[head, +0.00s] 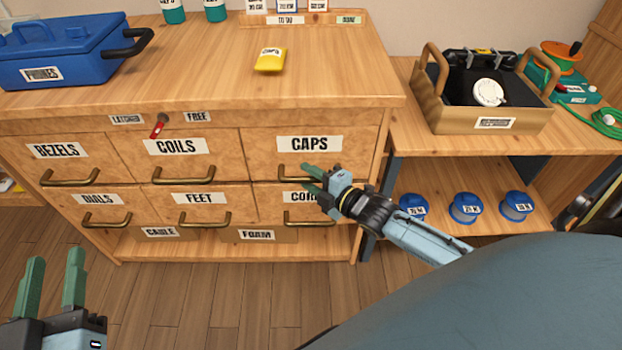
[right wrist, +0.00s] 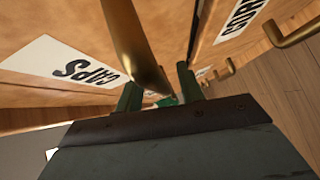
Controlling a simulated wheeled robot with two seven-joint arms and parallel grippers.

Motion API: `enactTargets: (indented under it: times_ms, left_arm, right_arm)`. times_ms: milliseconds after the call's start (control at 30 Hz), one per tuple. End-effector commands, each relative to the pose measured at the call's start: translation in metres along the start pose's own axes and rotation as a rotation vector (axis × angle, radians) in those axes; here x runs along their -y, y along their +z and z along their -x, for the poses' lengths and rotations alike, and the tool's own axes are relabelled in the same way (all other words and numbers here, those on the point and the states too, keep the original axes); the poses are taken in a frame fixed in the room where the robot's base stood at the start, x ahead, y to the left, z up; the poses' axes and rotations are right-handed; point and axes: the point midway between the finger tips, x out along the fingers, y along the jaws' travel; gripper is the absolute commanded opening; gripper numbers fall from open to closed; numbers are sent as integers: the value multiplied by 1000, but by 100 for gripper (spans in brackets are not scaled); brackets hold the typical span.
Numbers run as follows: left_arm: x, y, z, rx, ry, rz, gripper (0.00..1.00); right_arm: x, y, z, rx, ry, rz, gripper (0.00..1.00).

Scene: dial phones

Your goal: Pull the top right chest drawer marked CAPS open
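The CAPS drawer (head: 358,148) is at the top right of the wooden chest and looks shut, its front level with its neighbours. Its brass handle (head: 288,178) runs along its lower edge. My right gripper (head: 309,178) is at the right part of this handle with its fingers apart. In the right wrist view, the handle (right wrist: 128,40) passes between the two green fingers (right wrist: 160,92), with a visible gap beside the right finger. Contact cannot be told. The right end of the handle is hidden by the gripper. My left gripper (head: 52,282) is open and empty at the lower left.
The COILS drawer (head: 205,165) is left of CAPS, and a partly hidden drawer (head: 262,205) lies directly below. The floor (head: 190,290) in front is clear.

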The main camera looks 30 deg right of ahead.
Motion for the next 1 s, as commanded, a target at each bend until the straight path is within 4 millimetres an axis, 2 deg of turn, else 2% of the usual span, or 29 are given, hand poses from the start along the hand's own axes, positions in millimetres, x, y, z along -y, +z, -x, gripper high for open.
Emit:
enactTargets:
  times_ms: [167,467,833,1000]
  left_arm:
    - [0,0,0,0,0,0,36]
    - [0,0,0,1,0,0,36]
    - [0,1,0,10,0,0,36]
    - [5,20,3,133,-12,-5,36]
  right_arm:
    - [0,0,0,0,0,0,38]
    - [0,0,0,0,0,-1,0]
    - [0,-2,1,0,-1,-1,0]
    - [2,-9,6,-3,-3,-3,0]
